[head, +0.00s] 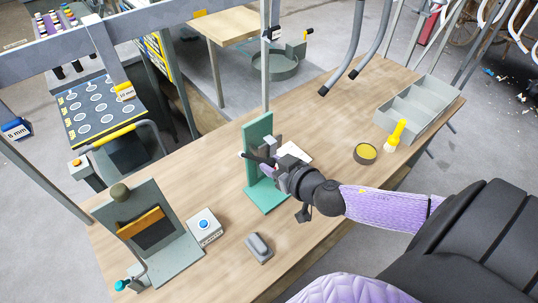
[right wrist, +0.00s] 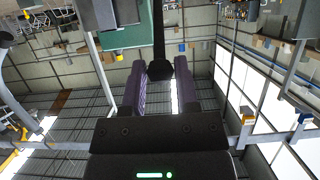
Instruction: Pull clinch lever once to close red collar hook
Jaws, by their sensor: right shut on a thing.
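A green upright stand (head: 260,135) with a green base plate stands mid-table in the head view. A small grey part (head: 269,143) sits on it; the red collar hook cannot be made out. My right gripper (head: 272,164) is in front of the stand and partly hides it. In the right wrist view, the right gripper's two purple fingers (right wrist: 158,95) are on either side of a dark bar with a wide black end (right wrist: 158,70), which appears to be the clinch lever. The green stand (right wrist: 140,35) shows behind it. My left gripper is not in view.
A yellow-filled dish (head: 365,154), a yellow bottle (head: 395,136) and a grey divided tray (head: 420,105) are right.

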